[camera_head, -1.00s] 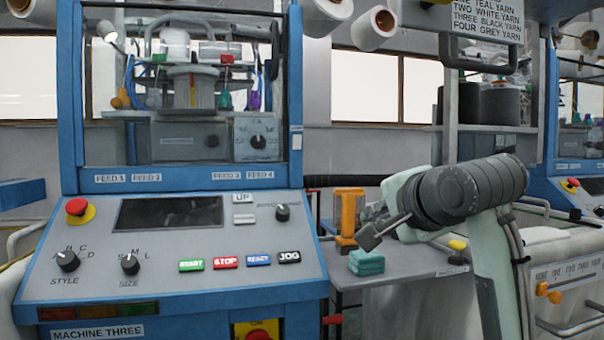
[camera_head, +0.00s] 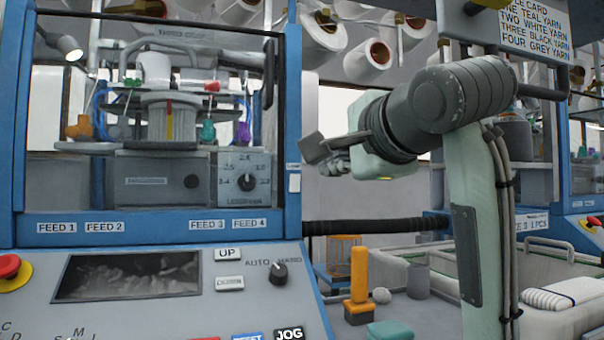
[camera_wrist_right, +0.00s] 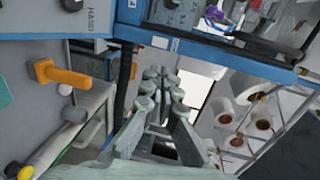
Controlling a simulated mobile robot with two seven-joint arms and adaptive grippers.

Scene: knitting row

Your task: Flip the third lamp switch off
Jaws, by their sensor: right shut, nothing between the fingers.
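A small lamp (camera_head: 66,46) with a bright face hangs at the upper left inside the blue knitting machine (camera_head: 298,120). I cannot pick out a row of lamp switches in either view. My right gripper (camera_head: 318,150) is raised in front of the machine's right side, above the grey side table. It is shut and empty, and touches nothing that I can see. In the right wrist view its fingers (camera_wrist_right: 162,78) point toward the blue frame and the window. My left gripper is not in view.
The sloped control panel (camera_head: 225,308) has a screen, an auto/hand knob (camera_head: 279,272) and buttons. An orange-handled tool (camera_head: 358,285) and a teal block (camera_head: 390,330) are on the side table. Yarn cones (camera_head: 368,62) hang above. A dark horizontal tube (camera_head: 375,226) runs behind the table.

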